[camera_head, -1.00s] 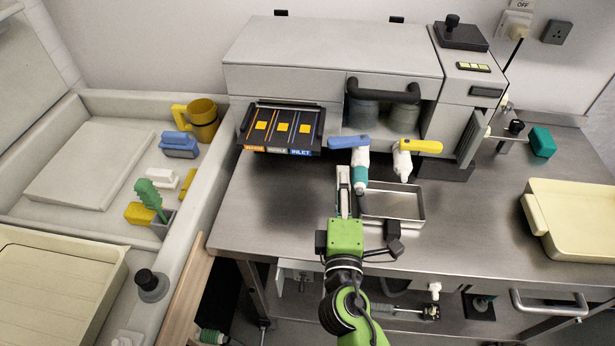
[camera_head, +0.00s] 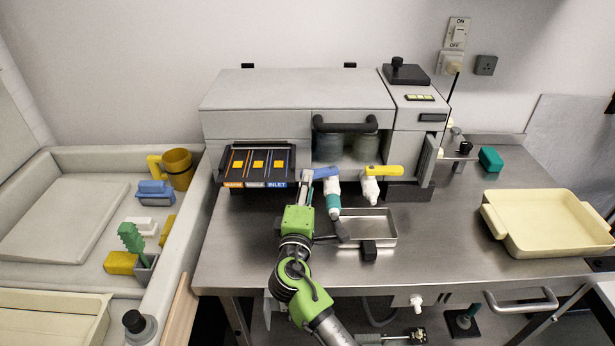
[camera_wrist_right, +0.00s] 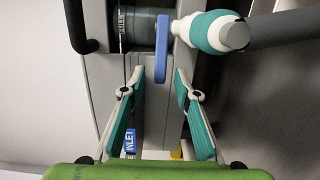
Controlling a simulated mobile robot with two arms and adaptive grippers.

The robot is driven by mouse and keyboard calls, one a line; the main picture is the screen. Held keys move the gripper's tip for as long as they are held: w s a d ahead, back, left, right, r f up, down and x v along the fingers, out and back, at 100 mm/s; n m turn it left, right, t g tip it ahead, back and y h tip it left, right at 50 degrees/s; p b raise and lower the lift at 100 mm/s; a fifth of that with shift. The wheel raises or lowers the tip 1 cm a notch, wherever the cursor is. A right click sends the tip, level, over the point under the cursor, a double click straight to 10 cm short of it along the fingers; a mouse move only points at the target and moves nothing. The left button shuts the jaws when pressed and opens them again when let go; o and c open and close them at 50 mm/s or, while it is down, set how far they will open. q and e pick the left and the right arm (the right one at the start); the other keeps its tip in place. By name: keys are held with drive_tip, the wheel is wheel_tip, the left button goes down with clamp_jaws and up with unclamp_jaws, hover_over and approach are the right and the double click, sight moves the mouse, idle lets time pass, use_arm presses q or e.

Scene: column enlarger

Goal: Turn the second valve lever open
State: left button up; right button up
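The valve with a blue lever (camera_head: 326,172) has a white and teal body (camera_head: 332,192) and stands in front of the machine. Its lever points left. The valve with a yellow lever (camera_head: 383,171) stands to its right, and its lever points right. My right gripper (camera_head: 305,188) is just left of the blue lever's valve. In the right wrist view my right gripper (camera_wrist_right: 160,72) is open. The blue lever (camera_wrist_right: 183,60) reaches between the fingers, close to the right-hand one; I cannot tell whether they touch. My left gripper is not in view.
The grey machine (camera_head: 290,92) stands behind the valves, with a black labelled panel (camera_head: 257,165) at left. A shallow metal tray (camera_head: 385,240) sits on the steel bench close to the right gripper. A cream tray (camera_head: 550,222) is far right, with clear bench between.

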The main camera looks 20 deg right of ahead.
drive_tip(key=x, duration=0.2)
drive_tip(key=shift+w+d, duration=0.1)
drive_tip(key=shift+w, duration=0.2)
drive_tip(key=c, duration=0.3)
clamp_jaws()
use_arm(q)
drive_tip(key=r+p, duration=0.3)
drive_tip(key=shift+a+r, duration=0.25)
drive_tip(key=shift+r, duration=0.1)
use_arm(e)
drive_tip(key=s+n+y, duration=0.1)
drive_tip(key=y, duration=0.1)
drive_tip(key=d+n+t+y, duration=0.1)
drive_tip(key=n+y, duration=0.1)
drive_tip(key=s+n+y, duration=0.1)
drive_tip(key=y, duration=0.2)
drive_tip(key=shift+s+d+n+t, duration=0.2)
drive_tip(key=shift+s+n+t, duration=0.1)
